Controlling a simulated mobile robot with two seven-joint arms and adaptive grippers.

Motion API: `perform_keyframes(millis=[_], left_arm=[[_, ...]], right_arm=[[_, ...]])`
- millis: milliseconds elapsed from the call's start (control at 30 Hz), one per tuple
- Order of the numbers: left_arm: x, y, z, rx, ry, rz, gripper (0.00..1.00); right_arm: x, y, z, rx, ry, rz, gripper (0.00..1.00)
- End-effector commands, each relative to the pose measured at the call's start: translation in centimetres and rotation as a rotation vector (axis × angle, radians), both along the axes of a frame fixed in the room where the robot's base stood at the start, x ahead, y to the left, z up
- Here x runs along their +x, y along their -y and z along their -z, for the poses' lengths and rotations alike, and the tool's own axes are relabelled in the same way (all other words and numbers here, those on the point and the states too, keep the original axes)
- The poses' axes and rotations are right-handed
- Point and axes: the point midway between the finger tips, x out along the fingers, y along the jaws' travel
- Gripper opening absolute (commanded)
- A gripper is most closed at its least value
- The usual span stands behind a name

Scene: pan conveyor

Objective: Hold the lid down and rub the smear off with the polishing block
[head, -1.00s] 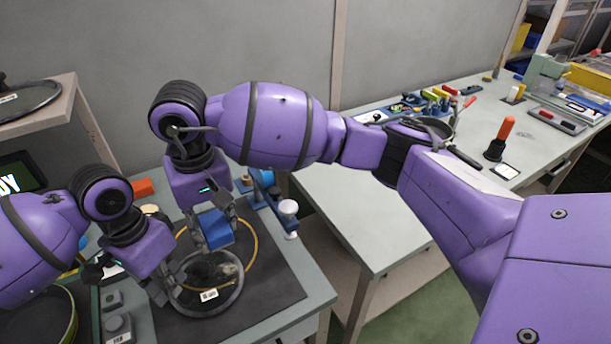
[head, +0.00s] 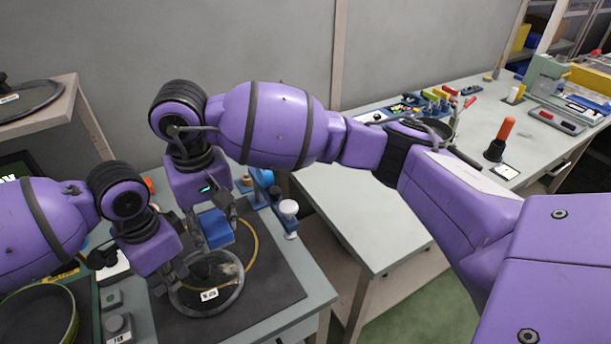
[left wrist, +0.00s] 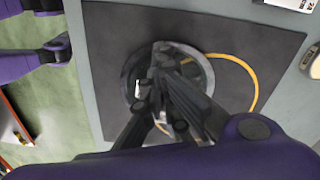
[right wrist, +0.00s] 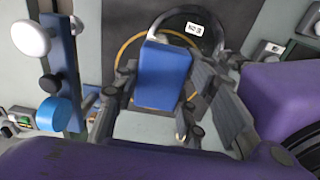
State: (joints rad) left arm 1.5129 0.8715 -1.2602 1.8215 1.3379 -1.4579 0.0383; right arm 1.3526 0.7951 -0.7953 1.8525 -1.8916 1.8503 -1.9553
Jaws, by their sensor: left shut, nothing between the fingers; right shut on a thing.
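The round glass lid (head: 222,294) with a dark rim and a white label lies on the dark mat. A pale brownish smear (head: 231,269) shows on its far right part. My left gripper (head: 178,284) is shut and empty at the lid's left side; in the left wrist view its fingers (left wrist: 163,62) overlap the lid (left wrist: 207,72). I cannot tell whether they touch it. My right gripper (head: 216,222) is shut on the blue polishing block (head: 217,231), near the lid's far edge. The right wrist view shows the block (right wrist: 163,75) between the fingers; its contact with the lid is unclear.
A yellow-orange ring (head: 256,246) lies partly around the lid on the mat (head: 275,290). A blue fixture with a white knob (head: 289,208) stands at right. A pan (head: 38,318) and a grey button box (head: 118,328) are at left. The mat's right part is clear.

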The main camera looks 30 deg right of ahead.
Motion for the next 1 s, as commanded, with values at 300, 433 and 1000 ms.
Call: perform_keyframes(millis=[300,433,1000], left_arm=[[0.0,0.0,0.7,0.001,0.001,0.000,0.00],[0.0,0.0,0.7,0.001,0.000,0.000,0.00],[0.0,0.0,1.6,0.000,0.000,-0.001,0.00]], right_arm=[[0.0,0.0,-0.1,0.000,0.002,0.000,0.18],[0.0,0.0,-0.1,0.000,0.002,0.000,0.18],[0.0,0.0,-0.1,0.000,0.002,0.000,0.18]])
